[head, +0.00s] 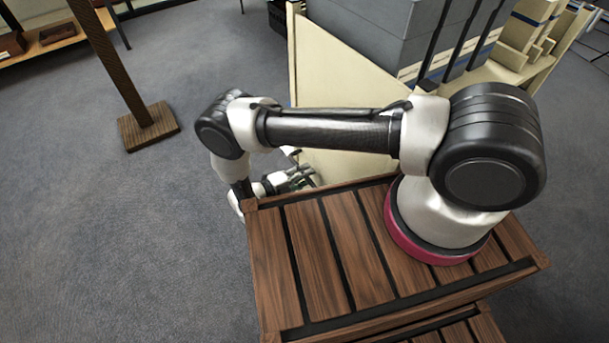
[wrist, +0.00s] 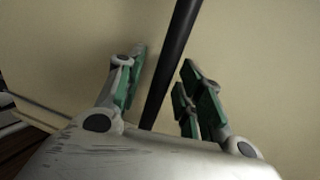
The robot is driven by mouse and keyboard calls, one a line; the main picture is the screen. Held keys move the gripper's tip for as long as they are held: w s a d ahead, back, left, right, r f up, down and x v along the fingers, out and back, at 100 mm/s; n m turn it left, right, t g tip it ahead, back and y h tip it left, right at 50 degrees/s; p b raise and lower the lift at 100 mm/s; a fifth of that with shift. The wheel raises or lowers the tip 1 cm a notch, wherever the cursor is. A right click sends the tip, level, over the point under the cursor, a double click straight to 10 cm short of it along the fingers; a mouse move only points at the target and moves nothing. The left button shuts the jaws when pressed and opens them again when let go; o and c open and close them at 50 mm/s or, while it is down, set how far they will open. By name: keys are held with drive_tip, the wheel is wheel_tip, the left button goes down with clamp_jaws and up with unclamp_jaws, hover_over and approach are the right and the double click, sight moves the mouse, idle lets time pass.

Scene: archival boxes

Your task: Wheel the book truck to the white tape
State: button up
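The book truck (head: 320,70) is the cream cart at the upper middle of the head view, loaded with grey boxes (head: 360,28). Its cream panel (wrist: 250,50) fills most of the wrist view. My gripper (head: 296,182) is low beside this panel, partly hidden by my arm and wooden deck. In the wrist view my gripper (wrist: 165,90) is open, with green-padded fingers spread. A dark bar (wrist: 172,65) runs between the fingers, with visible gaps on both sides. Contact cannot be made out. No white tape shows in either view.
A wooden post on a square base (head: 148,126) stands on the carpet at the left. A low shelf (head: 55,40) with brown items is at the upper left. The grey carpet (head: 120,240) is clear at the lower left. A black crate (head: 277,14) sits behind the truck.

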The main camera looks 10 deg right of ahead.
drive_tip(key=v, duration=1.2)
